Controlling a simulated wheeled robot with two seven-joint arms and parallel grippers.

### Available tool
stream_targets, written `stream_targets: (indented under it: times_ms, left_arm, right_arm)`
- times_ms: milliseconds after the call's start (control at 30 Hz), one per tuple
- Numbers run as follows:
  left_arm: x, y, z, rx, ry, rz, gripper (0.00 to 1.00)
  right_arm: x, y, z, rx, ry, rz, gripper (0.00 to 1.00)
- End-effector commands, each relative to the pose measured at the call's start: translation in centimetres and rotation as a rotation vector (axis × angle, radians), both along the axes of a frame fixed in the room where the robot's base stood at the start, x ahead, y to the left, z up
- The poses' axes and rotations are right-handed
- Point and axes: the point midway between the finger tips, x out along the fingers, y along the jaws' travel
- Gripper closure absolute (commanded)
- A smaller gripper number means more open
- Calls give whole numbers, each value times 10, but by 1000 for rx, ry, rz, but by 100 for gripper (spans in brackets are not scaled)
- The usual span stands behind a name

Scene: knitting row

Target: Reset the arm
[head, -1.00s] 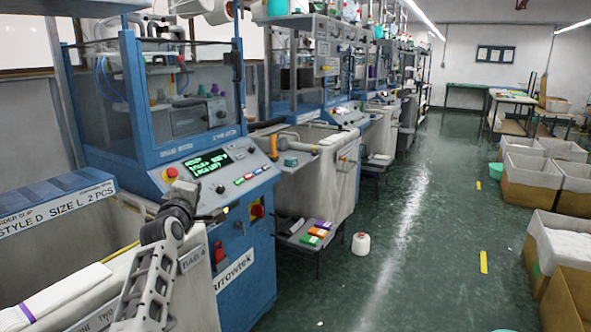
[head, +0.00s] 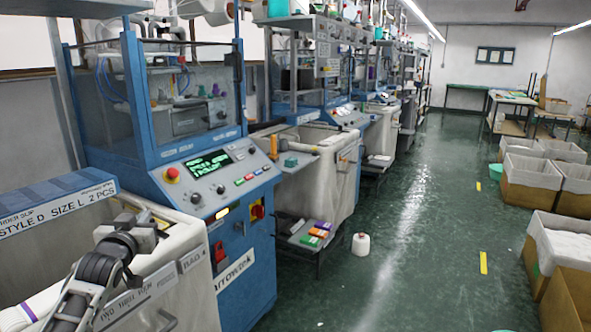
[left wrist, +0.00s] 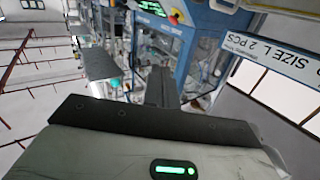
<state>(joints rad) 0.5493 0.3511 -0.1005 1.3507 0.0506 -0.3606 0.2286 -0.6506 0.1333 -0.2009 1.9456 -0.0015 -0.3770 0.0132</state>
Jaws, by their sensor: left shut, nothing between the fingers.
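My left arm (head: 108,262) comes in from the lower left in the head view, over the white bin beside the nearest knitting machine. In the left wrist view my left gripper (left wrist: 161,88) shows its dark fingers closed together with nothing between them. Its pale housing with a green light fills the bottom of that view. The fingers point toward the machine, which appears turned over there. My right gripper is in neither view.
The blue knitting machine (head: 243,240) with a lit panel stands just beyond my left arm. The white bin (head: 195,287) with an order slip sign (head: 60,208) is close below. A white cone (head: 361,244) stands on the floor.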

Motion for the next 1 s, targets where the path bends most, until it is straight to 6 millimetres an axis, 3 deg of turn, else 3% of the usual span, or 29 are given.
stream_targets:
  times_ms: [100,133,367,467,567,700,800,900,1000]
  left_arm:
    - [0,4,-2,245,35,12,100]
    - [-3,1,-11,280,51,7,100]
    - [-54,-43,-103,238,164,-80,100]
    - [-87,-65,-146,216,223,-122,100]
    - [-133,-91,-192,182,296,-168,100]
    - [-215,-128,-248,116,410,-229,100]
    - [-275,-151,-275,62,490,-263,100]
    - [-327,-169,-290,12,555,-281,100]
    - [-363,-180,-296,-26,601,-290,100]
  right_arm:
    - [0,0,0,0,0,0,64]
    - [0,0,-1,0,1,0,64]
    - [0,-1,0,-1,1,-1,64]
    - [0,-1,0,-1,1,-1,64]
    - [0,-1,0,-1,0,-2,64]
    - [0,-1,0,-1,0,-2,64]
    - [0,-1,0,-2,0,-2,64]
    - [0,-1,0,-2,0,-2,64]
    - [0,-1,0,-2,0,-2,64]
